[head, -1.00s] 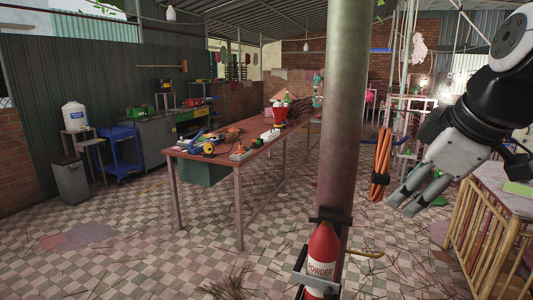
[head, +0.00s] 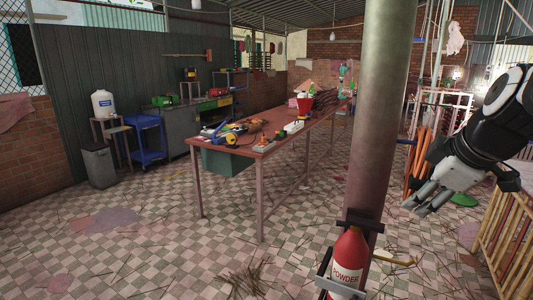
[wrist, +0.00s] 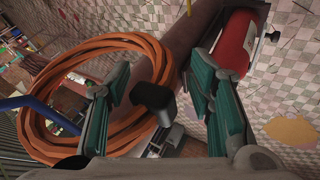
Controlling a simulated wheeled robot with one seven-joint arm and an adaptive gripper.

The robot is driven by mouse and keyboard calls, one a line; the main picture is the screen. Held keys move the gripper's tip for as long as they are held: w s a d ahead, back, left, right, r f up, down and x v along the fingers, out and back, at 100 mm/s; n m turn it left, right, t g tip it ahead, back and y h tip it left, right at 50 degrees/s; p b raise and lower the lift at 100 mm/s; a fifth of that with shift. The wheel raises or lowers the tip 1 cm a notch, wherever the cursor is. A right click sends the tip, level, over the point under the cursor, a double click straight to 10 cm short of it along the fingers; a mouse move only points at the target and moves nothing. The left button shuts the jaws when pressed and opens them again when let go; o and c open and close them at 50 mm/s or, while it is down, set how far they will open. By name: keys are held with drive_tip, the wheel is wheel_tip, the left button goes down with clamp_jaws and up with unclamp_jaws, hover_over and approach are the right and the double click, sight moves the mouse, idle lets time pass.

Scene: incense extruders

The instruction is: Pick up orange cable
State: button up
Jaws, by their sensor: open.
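The orange cable (head: 417,160) is a coil hanging beside the metal column at the right of the head view, partly hidden behind my arm. In the wrist view the coil (wrist: 66,67) is a large ring at the left, with my left finger in front of part of it. My gripper (head: 424,205) is open and empty. In the wrist view its fingers (wrist: 163,90) stand apart, with a dark bracket end between them. The coil is not between the fingertips. I cannot tell the distance from fingers to cable.
The metal column (head: 382,110) stands just left of my gripper, with a red fire extinguisher (head: 348,258) mounted low on it. A long workbench (head: 265,148) holds tools to the left. A bamboo-railed stand (head: 500,235) is at the right. Tiled floor is open at front left.

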drive_tip(key=shift+x, duration=1.95)
drive_tip(key=shift+s, duration=0.1)
clamp_jaws()
